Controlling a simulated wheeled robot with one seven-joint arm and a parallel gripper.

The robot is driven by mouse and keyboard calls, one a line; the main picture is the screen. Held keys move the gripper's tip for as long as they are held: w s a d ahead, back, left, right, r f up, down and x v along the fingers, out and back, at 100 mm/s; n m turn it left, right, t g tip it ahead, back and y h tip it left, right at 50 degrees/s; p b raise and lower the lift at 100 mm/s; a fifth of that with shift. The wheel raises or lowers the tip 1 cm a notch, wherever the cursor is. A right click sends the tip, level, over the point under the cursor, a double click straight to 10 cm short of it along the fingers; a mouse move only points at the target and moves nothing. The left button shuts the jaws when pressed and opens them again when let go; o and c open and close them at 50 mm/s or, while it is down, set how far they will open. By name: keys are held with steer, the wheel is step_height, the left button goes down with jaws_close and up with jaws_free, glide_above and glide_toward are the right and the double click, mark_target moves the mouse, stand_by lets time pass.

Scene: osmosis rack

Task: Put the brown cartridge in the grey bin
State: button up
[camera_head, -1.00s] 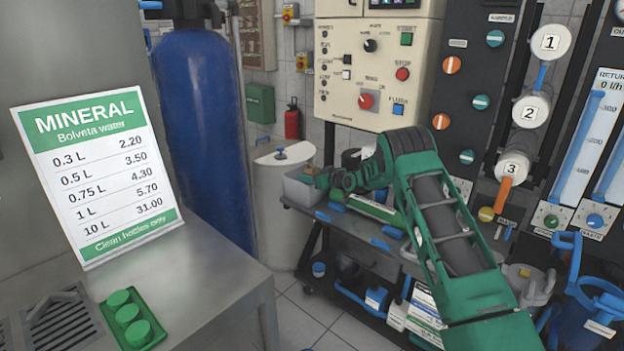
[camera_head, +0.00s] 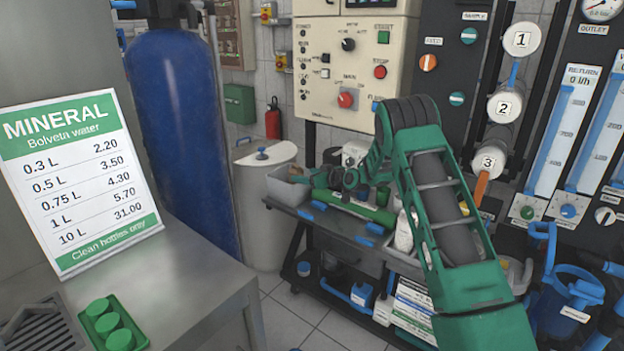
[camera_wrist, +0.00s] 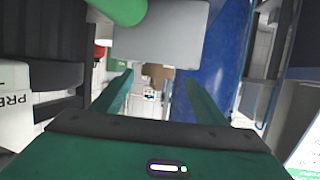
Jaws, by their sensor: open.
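The grey bin (camera_head: 283,190) sits at the left end of the dark cart, below the control panel. A small brown piece (camera_head: 296,171), which looks like the brown cartridge, shows at the bin's rim, close to my gripper (camera_head: 307,177). Most of it is hidden, so I cannot tell how it lies. In the wrist view my gripper (camera_wrist: 160,82) is open, its two green fingers apart with nothing clearly held between them. A brown patch (camera_wrist: 158,70) shows beyond the fingertips, at the edge of a grey box (camera_wrist: 160,35) that looks like the bin.
The cart (camera_head: 345,237) carries a green cylinder (camera_head: 365,210) and other items beside my arm. A blue tank (camera_head: 185,135) and white barrel (camera_head: 265,215) stand left. A steel counter with a price sign (camera_head: 80,180) is at the near left. Flow gauges stand right.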

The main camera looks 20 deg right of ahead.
steer(key=s+d+r+m+g+h, duration=0.2)
steer(key=s+d+r, duration=0.15)
steer(key=s, duration=0.75)
steer(key=s+d+r+m+g+h, duration=0.1)
steer(key=s+d+r+g+h, duration=0.3)
steer(key=s, duration=0.8)
steer(key=s+d+r+m+g, duration=0.1)
steer(key=s+d+r+m, duration=0.3)
steer(key=s, duration=0.7)
steer(key=s+f+m+g, duration=0.2)
steer(key=s+m+g, duration=0.2)
steer(key=s, duration=3.3)
steer(key=shift+s+g, duration=0.2)
steer(key=shift+g, duration=1)
steer(key=shift+w, duration=0.15)
